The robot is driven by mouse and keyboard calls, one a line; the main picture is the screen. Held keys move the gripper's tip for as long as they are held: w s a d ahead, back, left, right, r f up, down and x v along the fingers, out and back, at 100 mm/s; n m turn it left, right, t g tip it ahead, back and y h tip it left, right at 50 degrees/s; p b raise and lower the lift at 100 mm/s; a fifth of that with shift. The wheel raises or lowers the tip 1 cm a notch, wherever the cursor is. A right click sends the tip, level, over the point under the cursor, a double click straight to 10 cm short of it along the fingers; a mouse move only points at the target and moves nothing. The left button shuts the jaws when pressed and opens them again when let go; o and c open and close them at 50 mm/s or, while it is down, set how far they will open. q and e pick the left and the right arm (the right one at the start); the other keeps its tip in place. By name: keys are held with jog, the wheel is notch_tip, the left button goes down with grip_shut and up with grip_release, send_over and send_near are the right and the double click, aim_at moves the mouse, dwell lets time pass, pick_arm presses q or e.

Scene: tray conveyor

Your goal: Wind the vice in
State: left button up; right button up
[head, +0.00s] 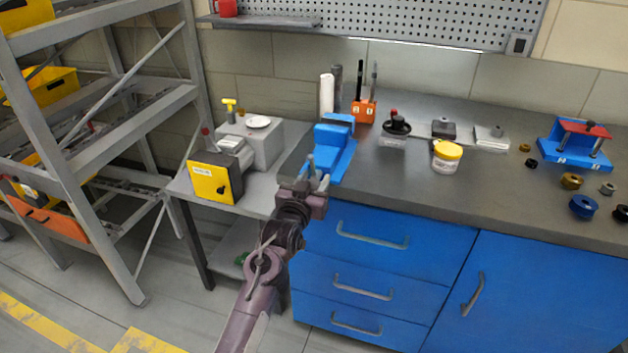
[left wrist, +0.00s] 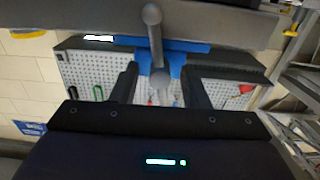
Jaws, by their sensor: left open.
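The blue vice (head: 333,148) stands at the left front corner of the grey bench. My left gripper (head: 316,176) is at its front end, open. In the left wrist view the vice's grey handle bar (left wrist: 155,40) with ball ends runs upright in the picture, its lower ball lying between the two open fingers of my left gripper (left wrist: 160,88). I see no finger clearly touching the bar. Part of the blue vice (left wrist: 175,62) shows behind it. The vice's jaws are too small to judge their gap. My right gripper is not in view.
An orange tool block (head: 363,111) and a white tub with a yellow lid (head: 446,157) stand right of the vice. A yellow-fronted box (head: 212,182) is on the lower table at left. Blue drawers (head: 375,262) are below the bench. The bench's front middle is clear.

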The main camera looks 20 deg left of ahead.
pick_arm(q)
jog(key=s, duration=0.7)
jog(key=shift+s, duration=0.25)
jog(key=shift+a+f, duration=0.1)
jog(key=s+d+f+g+p, duration=0.1)
jog(key=s+f+g, duration=0.1)
jog(key=f, duration=0.9)
jog(key=s+d+f+g, duration=0.1)
jog(key=s+f+g, duration=0.15)
jog(key=f, duration=0.85)
jog(key=s+f+m+g+p, duration=0.1)
jog(key=s+f+g, duration=0.1)
jog(key=s+f, duration=0.45)
jog(key=s+f+g, duration=0.2)
jog(key=s+f, duration=0.2)
jog(key=f, duration=0.5)
jog(key=s+a+f+g+p, duration=0.1)
jog(key=s+f, duration=0.5)
jog(key=s, duration=0.6)
jog(key=s+a+f+g, duration=0.2)
jog(key=s+f+g, duration=0.2)
jog(key=s, duration=0.8)
jog(key=s+a+f+m+g+p, duration=0.1)
jog(key=s+a+f+g, duration=0.1)
jog(key=s+f, duration=0.6)
jog(key=s+g, duration=0.1)
jog(key=s, duration=0.3)
jog(key=shift+a+f+y+p, duration=0.2)
jog(key=shift+y+p, duration=0.1)
